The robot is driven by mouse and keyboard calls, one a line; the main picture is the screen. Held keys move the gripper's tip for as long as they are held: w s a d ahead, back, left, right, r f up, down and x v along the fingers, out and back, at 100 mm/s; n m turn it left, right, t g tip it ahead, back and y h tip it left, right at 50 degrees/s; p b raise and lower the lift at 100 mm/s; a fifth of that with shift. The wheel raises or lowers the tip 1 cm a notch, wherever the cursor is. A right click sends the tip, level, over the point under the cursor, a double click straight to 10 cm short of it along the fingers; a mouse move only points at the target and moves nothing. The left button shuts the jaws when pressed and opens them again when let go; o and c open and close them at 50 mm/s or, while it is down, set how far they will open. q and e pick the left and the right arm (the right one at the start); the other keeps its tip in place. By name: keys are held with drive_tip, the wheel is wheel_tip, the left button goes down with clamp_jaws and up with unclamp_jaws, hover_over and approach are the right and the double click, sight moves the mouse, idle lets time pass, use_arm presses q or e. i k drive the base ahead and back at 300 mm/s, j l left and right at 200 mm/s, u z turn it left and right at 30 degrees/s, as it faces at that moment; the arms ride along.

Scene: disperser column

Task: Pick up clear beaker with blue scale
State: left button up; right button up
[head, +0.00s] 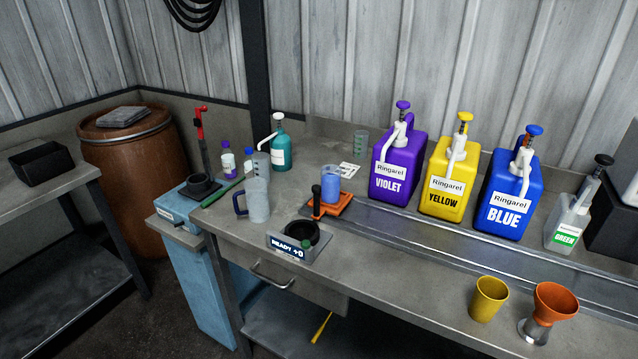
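Several clear vessels stand on the metal workbench (405,262). A translucent bluish beaker (331,187) stands upright on or just behind an orange tray (330,208), left of the violet jug. The scale markings are too small to read, so I cannot tell for certain which vessel has the blue scale. Neither of my grippers is in view.
Violet (393,171), yellow (446,183) and blue (510,200) pump jugs line the back. A scale with a black bowl (300,238) sits at the front edge. A yellow cup (488,299) and orange funnel (555,302) stand front right. The bench's front middle is clear.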

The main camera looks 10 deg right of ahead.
sight(331, 185)
drive_tip(key=i+j, duration=0.15)
drive_tip(key=j, duration=0.15)
drive_tip(key=i+j+z, duration=0.15)
drive_tip(key=j, duration=0.2)
drive_tip(key=i+j, duration=0.1)
drive_tip(key=j, duration=0.2)
drive_tip(key=i+j+z, duration=0.1)
drive_tip(key=j, duration=0.25)
drive_tip(key=i+j, duration=0.1)
drive_tip(key=j, duration=0.25)
drive_tip(key=i+z, duration=0.05)
